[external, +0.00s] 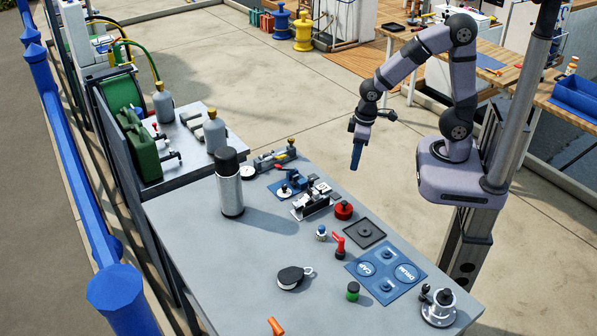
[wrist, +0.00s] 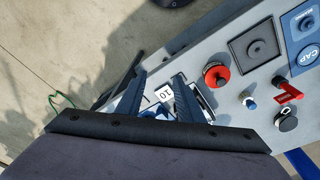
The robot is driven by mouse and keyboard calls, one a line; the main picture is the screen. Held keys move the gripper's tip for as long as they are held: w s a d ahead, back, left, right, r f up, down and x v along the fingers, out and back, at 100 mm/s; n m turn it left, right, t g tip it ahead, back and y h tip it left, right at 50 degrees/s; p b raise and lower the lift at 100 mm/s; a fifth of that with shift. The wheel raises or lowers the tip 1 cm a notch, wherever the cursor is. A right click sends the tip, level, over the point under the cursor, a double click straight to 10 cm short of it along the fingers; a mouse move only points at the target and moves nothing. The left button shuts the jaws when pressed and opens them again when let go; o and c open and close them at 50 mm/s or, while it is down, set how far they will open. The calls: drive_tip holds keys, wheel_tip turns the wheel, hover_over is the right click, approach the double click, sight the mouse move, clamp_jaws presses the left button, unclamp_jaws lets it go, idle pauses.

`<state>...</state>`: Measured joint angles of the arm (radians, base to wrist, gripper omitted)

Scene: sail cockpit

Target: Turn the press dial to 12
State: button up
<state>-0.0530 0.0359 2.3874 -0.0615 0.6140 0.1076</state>
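My gripper (external: 357,150) hangs in the air beyond the table's far right edge, fingers pointing down. In the wrist view my gripper (wrist: 157,88) is open, its two dark blue fingers apart with nothing held between them. A white plate reading "10" (wrist: 165,94) shows between the fingers, lower down, with blue parts beside it, partly hidden by my gripper. In the external view a small blue device with a white disc (external: 286,190) stands beside a black and silver device (external: 312,204). I cannot tell for certain which part is the press dial.
On the grey table (external: 240,260) stand a tall steel flask (external: 230,190), a red round knob (external: 344,210), a black square plate (external: 364,233), a red lever (external: 339,246) and a blue labelled mat (external: 405,270). The air around my gripper looks clear.

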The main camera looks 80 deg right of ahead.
sight(285, 185)
drive_tip(key=w+a+f+t+p, duration=0.15)
drive_tip(key=w+a, duration=0.25)
drive_tip(key=w, duration=0.5)
drive_tip(key=w+a+r+t, duration=0.1)
drive_tip(key=w+a+t, duration=0.15)
drive_tip(key=w, duration=0.75)
drive_tip(key=shift+g, duration=0.3)
drive_tip(key=shift+a+p+x, duration=0.15)
drive_tip(key=shift+p+x, duration=0.4)
drive_tip(key=shift+x, duration=1.35)
drive_tip(key=shift+a+p+x, duration=0.2)
drive_tip(key=shift+p+x, duration=0.35)
drive_tip(key=shift+x, duration=1.35)
drive_tip(key=shift+s+f, duration=0.1)
drive_tip(key=shift+s, duration=0.1)
drive_tip(key=shift+c, duration=0.7)
clamp_jaws()
